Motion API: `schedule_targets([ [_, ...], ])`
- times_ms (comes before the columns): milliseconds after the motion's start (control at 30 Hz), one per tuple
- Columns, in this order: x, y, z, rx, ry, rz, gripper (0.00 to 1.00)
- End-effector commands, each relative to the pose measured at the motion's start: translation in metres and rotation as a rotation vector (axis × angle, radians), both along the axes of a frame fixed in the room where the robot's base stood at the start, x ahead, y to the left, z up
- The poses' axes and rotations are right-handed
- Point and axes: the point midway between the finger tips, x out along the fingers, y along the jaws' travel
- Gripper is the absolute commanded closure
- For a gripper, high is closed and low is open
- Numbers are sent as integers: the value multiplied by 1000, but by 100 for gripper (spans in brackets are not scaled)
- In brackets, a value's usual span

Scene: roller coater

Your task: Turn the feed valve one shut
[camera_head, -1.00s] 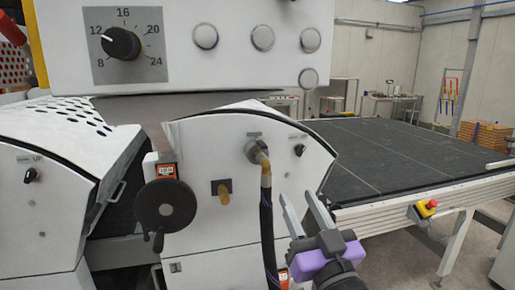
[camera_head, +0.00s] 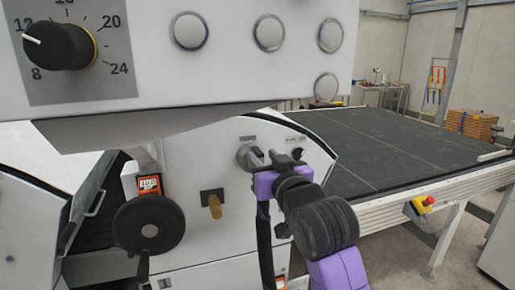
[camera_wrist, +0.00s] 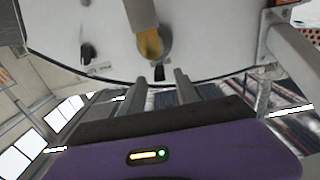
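A grey round fitting (camera_head: 248,157) with a hose from it is on the white side panel of the coater, and a brass-coloured stub (camera_head: 215,203) on a dark plate sits lower left. I cannot read which one is feed valve one. My gripper (camera_head: 270,160) is at the right of the grey fitting and partly hides it and its hose. In the wrist view the fitting with its brass-coloured end (camera_wrist: 149,42) lies just beyond the fingertips of my gripper (camera_wrist: 157,82). The fingers are apart, with nothing visibly held; contact cannot be told.
A black handwheel (camera_head: 149,225) stands lower left and a small black switch (camera_head: 297,153) is right of the fitting. The white control panel (camera_head: 200,70) overhangs above. A dark conveyor bed (camera_head: 390,150) with an emergency stop (camera_head: 426,202) extends right.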

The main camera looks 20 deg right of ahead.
Motion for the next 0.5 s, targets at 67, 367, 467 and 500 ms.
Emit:
schedule_targets([
  [67, 13, 0, 3, -1, 1, 0, 62],
  [367, 43, 0, 1, 0, 0, -1, 62],
  [467, 45, 0, 1, 0, -2, -1, 62],
  [500, 45, 0, 1, 0, -2, 0, 62],
])
